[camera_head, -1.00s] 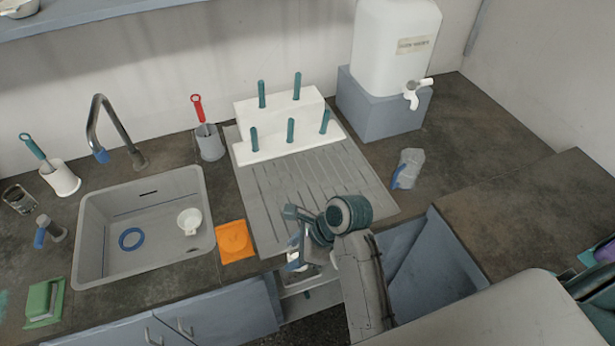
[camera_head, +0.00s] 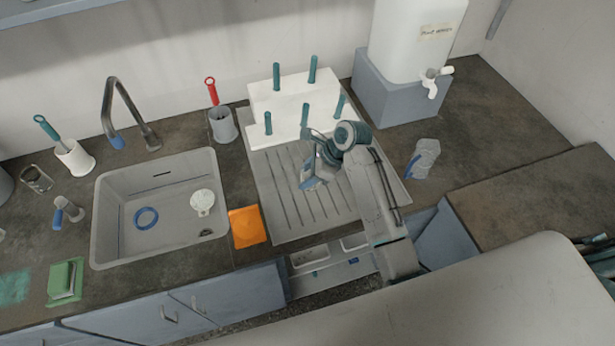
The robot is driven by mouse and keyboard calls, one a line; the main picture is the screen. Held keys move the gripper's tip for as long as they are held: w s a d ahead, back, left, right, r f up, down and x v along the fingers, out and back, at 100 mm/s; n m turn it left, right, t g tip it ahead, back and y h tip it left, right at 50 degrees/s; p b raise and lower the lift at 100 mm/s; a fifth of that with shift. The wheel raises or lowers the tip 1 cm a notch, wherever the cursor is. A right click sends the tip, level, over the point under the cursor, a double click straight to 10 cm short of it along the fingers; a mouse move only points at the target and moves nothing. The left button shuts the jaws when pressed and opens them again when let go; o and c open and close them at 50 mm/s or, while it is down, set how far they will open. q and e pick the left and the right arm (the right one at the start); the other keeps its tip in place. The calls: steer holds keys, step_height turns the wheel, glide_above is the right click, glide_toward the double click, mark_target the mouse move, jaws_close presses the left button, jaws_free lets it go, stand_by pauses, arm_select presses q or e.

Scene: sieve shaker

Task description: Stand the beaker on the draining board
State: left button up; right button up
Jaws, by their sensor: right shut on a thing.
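The draining board (camera_head: 281,196) is a grey ribbed board to the right of the sink, with a white peg rack on its back part. My right gripper (camera_head: 313,178) is over the middle of the board, in front of the rack. It is shut on a small, pale, bluish see-through thing, which seems to be the beaker. The gripper hides most of it, so I cannot tell whether it is upright or touches the board. My left gripper is not in view.
The white rack (camera_head: 290,112) carries several teal pegs. The grey sink (camera_head: 105,215) holds a white cup (camera_head: 202,201) and a blue ring (camera_head: 146,218). An orange pad (camera_head: 246,227) lies between sink and board. The board's front left is clear.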

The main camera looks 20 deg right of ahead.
steer(key=shift+w+d, duration=0.1)
steer(key=shift+w, duration=0.05)
step_height(320, 180, down, 3)
steer(key=shift+p, duration=0.7)
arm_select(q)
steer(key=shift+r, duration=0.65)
arm_select(e)
steer(key=shift+f, duration=0.25)
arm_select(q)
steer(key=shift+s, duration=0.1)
arm_select(e)
steer(key=o, duration=1.1)
steer(key=shift+f, duration=0.1)
steer(key=shift+d+r, duration=0.15)
steer(key=shift+r, duration=0.2)
arm_select(q)
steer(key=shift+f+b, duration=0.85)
steer(key=shift+b, duration=0.1)
arm_select(e)
steer(key=v, duration=1.1)
steer(key=shift+s+r, duration=0.2)
steer(key=shift+r, duration=0.05)
